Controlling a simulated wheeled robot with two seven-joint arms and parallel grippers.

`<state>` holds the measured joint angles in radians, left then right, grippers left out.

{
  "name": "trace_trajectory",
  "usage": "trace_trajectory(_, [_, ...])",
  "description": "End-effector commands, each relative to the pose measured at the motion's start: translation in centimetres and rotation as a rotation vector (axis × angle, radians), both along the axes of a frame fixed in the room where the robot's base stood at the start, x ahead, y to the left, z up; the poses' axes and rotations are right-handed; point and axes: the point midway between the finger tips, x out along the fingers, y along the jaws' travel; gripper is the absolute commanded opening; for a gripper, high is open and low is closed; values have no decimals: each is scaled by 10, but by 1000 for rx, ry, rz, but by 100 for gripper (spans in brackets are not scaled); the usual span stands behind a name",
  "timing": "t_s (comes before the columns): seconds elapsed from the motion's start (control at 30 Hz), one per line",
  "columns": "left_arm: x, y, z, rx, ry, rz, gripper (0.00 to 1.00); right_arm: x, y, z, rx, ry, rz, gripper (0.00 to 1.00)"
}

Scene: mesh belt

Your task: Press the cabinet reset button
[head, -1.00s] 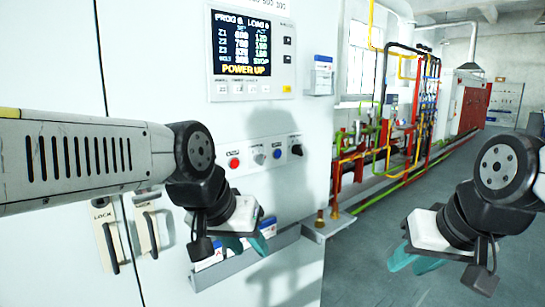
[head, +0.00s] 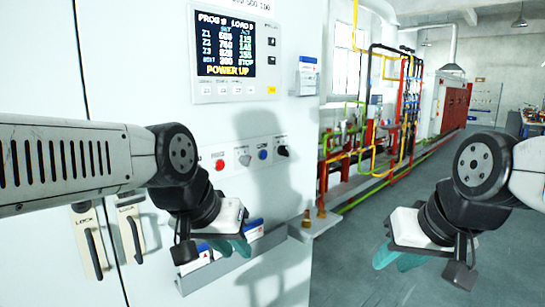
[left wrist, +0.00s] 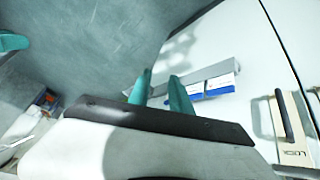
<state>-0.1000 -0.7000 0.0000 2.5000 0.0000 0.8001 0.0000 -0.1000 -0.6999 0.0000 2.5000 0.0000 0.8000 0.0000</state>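The white cabinet (head: 140,60) fills the left of the head view. On its front is a row of controls: a red button (head: 220,165), a pale knob (head: 244,159), a blue button (head: 263,154) and a black knob (head: 283,150). Their small labels are too blurred to read, so I cannot tell which one is marked reset. My left gripper (head: 232,250) is open and empty, below the row and in front of a ledge. Its teal fingers (left wrist: 160,93) stand apart in the left wrist view. My right gripper (head: 397,259) is open and empty, over the floor to the right.
A display (head: 227,46) reading "POWER UP" is above the controls. A grey ledge (head: 217,273) holding blue-and-white boxes or booklets is below them. Handles (head: 132,238) are at lower left. Coloured pipes (head: 385,130) run behind the cabinet. The floor (head: 350,270) at right is open.

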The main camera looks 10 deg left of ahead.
Motion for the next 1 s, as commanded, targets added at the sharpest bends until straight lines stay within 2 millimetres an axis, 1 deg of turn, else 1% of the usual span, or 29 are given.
trace_trajectory(0.03, [0,0,0,0,0,0,13,0,0,0,0,0,0,31])
trace_trajectory(0.1, [0,0,0,0,0,0,0,0,0,0,0,0,0,31])
trace_trajectory(1.0, [0,0,0,0,0,0,0,0,0,0,0,0,0,31])
